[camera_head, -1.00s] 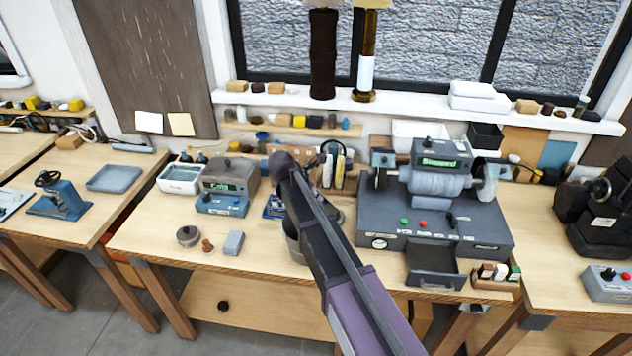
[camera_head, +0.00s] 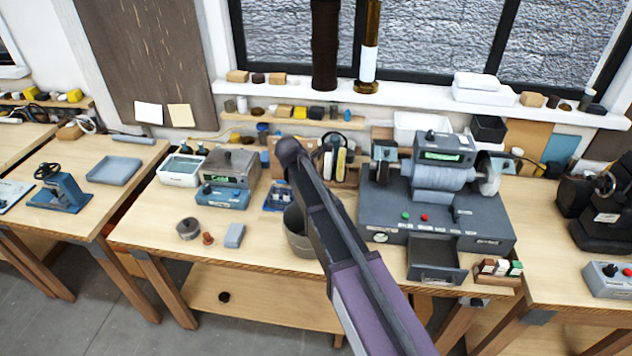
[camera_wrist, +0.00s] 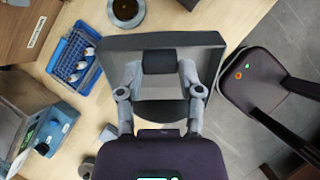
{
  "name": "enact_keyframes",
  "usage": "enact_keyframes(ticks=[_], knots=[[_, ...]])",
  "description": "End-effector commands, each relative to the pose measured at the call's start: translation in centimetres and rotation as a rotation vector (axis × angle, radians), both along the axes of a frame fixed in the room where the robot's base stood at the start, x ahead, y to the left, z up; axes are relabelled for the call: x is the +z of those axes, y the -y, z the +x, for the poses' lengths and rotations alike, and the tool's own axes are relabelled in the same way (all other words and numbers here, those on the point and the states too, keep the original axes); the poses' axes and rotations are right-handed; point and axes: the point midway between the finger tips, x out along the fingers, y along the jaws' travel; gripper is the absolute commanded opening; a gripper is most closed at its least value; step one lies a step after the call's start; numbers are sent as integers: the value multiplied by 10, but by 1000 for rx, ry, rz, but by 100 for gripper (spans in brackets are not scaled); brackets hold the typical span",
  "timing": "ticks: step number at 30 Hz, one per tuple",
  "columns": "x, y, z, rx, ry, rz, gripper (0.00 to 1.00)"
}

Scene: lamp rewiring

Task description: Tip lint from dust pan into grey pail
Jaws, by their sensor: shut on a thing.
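My gripper (camera_wrist: 160,85) is shut on a dark grey dust pan (camera_wrist: 115,42) in the wrist view. The pan has a straight raised rim at its far side and sits ahead of and between the fingers. I cannot make out any lint in it. The grey pail (camera_head: 299,243) stands on the middle bench in the head view, partly covered by my arm. My gripper and the pan are hidden behind my arm there, so I cannot tell how the pan lies against the pail.
A grey grinder (camera_head: 440,205) with an open drawer (camera_head: 436,268) stands right of the pail. A blue basket (camera_wrist: 72,62) lies left of the pan in the wrist view. A round tin (camera_head: 188,228) and a small grey block (camera_head: 234,236) are left of the pail.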

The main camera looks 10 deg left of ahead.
Motion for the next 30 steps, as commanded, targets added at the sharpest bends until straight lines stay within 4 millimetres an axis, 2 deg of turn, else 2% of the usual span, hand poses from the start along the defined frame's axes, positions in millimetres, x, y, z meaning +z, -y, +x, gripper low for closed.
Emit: enact_keyframes(ticks=[21, 30], knots=[[13, 27, 25, 1, -277, 338, 0], [13, 32, 28, 2, -342, 414, 0]])
